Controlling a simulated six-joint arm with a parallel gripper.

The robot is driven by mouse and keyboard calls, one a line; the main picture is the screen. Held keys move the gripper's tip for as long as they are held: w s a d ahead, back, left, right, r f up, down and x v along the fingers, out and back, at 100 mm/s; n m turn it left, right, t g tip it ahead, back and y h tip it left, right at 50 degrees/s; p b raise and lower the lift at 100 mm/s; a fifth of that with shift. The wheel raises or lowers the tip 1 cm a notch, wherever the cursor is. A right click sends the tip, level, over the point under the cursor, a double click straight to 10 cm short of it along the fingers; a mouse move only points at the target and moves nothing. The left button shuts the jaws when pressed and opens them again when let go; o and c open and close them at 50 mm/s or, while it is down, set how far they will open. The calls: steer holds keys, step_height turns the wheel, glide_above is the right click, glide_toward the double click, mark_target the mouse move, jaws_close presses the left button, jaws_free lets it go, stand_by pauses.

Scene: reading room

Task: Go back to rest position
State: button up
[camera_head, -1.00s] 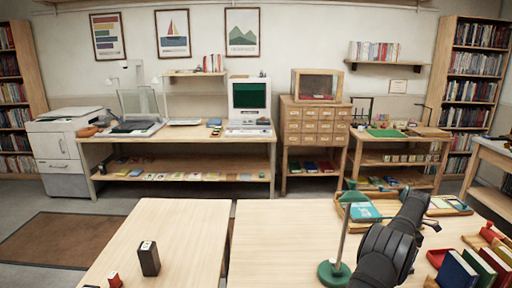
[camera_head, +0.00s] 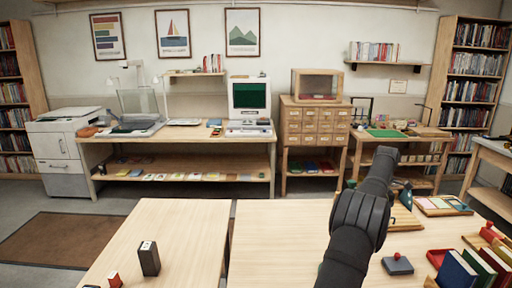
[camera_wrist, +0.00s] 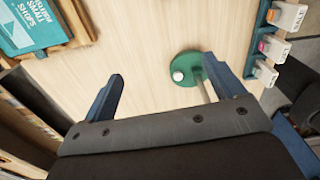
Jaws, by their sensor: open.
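A green round base (camera_wrist: 188,66) with a thin stem lies beyond the fingers, to the right of centre. A teal book (camera_wrist: 42,25) lies in a wooden tray at the upper left of that view. In the head view my dark arm reaches up over the right table (camera_head: 275,235); the jaws cannot be made out there.
Upright books (camera_head: 457,270) and a dark block with a red knob (camera_head: 397,264) stand on the right table. A black block (camera_head: 149,259) and a small red item (camera_head: 115,280) are on the left table (camera_head: 190,225). The right table's left part is clear.

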steer(key=w+a+f, duration=0.1)
steer(key=a, duration=1.4)
steer(key=w+a+f, duration=0.1)
steer(key=w+a, duration=0.1)
steer(key=a, duration=1.3)
steer(key=s+a+f, duration=0.1)
steer(key=s+a, duration=0.3)
steer(key=a, duration=0.3)
steer(key=s+a+f+m, duration=0.1)
steer(key=s+a+f, duration=0.1)
steer(key=s+a, duration=0.3)
steer(key=s+a+f+m, duration=0.1)
steer(key=s+a, duration=0.4)
steer(key=a, duration=0.6)
steer(key=shift+a+f, duration=0.25)
steer(key=shift+o, duration=1.4)
